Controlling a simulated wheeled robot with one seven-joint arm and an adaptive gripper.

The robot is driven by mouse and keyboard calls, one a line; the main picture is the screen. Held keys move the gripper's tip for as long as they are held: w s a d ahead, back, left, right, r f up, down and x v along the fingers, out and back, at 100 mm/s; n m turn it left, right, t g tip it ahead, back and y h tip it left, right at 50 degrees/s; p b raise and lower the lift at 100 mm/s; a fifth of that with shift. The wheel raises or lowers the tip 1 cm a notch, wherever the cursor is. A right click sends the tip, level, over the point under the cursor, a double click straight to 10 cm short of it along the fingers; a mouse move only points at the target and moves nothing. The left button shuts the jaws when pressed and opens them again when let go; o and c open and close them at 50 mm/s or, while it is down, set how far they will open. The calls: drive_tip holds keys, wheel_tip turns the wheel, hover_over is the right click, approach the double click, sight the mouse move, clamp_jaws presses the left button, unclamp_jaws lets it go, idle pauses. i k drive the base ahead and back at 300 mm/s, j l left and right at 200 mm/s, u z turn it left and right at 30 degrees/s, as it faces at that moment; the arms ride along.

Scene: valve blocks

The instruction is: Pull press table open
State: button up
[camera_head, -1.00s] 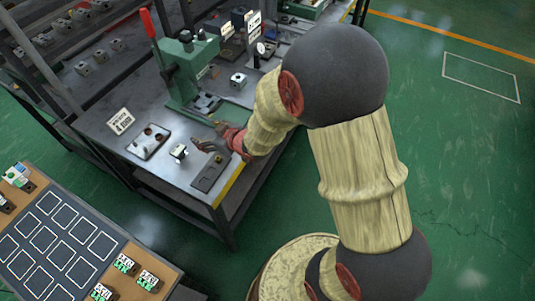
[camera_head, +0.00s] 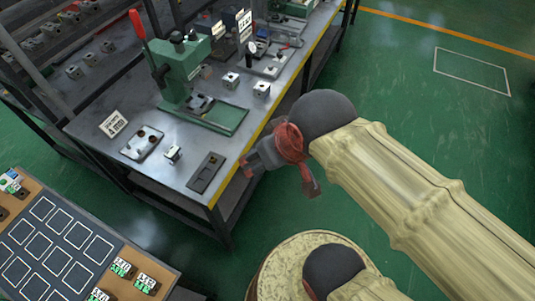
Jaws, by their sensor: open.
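The green press (camera_head: 176,68) with its raised red-handled lever (camera_head: 137,25) stands on the grey workbench. At its foot is a dark table part (camera_head: 200,104) on a long green base (camera_head: 225,118). The base reaches toward the yellow bench edge. I cannot tell how far the table part is drawn out. A small metal block (camera_head: 173,153) sits on the bench left of a dark slotted plate (camera_head: 206,172). My gripper (camera_head: 247,166) is open and appears empty at the yellow edge, right of the plate and apart from the press.
A tray with round parts (camera_head: 142,143) and a white sign (camera_head: 113,124) are on the bench's left. Two metal blocks (camera_head: 231,80) (camera_head: 262,89) and a gauge fixture (camera_head: 265,60) stand behind. A board with marked squares (camera_head: 50,245) is at lower left. Green floor is clear at right.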

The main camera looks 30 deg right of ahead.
sight(196, 105)
drive_tip(key=i+l, duration=0.1)
drive_tip(key=i, duration=0.3)
drive_tip(key=i+l, duration=0.1)
drive_tip(key=i, duration=0.35)
